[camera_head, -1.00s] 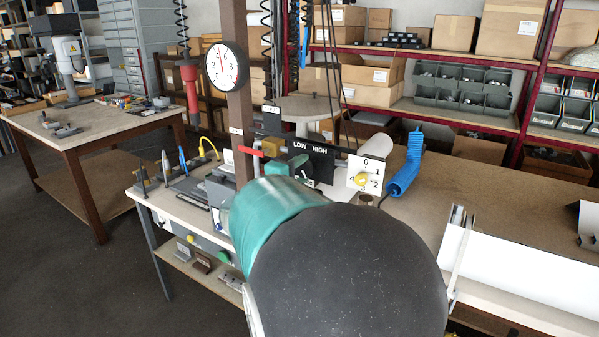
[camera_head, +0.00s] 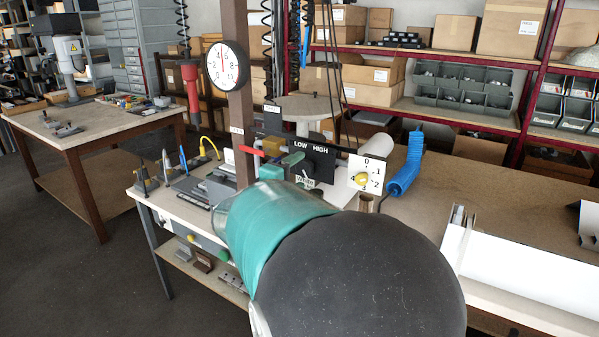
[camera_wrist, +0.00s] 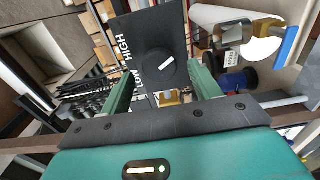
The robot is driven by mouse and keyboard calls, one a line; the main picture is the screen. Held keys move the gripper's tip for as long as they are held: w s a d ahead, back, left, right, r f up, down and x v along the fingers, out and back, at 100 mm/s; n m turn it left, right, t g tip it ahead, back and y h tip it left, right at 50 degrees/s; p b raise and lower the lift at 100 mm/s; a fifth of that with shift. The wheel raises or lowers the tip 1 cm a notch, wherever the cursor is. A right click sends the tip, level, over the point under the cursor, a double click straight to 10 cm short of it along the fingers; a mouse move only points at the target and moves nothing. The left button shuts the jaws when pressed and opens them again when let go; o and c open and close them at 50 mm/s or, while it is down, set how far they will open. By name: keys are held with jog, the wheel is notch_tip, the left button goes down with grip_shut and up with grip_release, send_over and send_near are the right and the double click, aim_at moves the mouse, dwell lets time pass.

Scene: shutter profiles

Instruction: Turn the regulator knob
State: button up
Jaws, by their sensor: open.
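The regulator knob (camera_wrist: 160,65) is a round black dial with a white pointer line on a black panel (camera_wrist: 133,33) lettered LOW and HIGH. In the wrist view it lies between the two green fingers of my gripper (camera_wrist: 158,80), which are apart and empty. The pointer is slanted there. In the head view the panel (camera_head: 322,158) faces me beyond my arm, and my gripper (camera_head: 282,166) is at its left side. The knob is hard to make out there. I cannot tell exactly how far the fingertips are from the knob.
A round gauge (camera_head: 227,66) with a red needle hangs on the brown post (camera_head: 241,125). A white numbered dial plate (camera_head: 366,174) with a yellow knob is right of the panel. A red lever (camera_head: 250,151) is left. A blue coiled hose (camera_head: 406,170) stands further right.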

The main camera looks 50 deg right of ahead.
jog(key=s+a, duration=0.1)
jog(key=a, duration=1)
jog(key=shift+a, duration=0.4)
jog(key=shift+s, duration=0.1)
jog(key=s+a+f+m+y, duration=0.1)
jog(key=s+a+f+y, duration=0.5)
jog(key=a+f+y, duration=0.3)
jog(key=a+f+t+y, duration=0.1)
jog(key=a+t+y, duration=0.3)
jog(key=a+y, duration=0.5)
jog(key=a, duration=0.8)
jog(key=shift+s+a+f, duration=0.2)
jog(key=shift+a+f, duration=0.05)
jog(key=shift+a, duration=0.15)
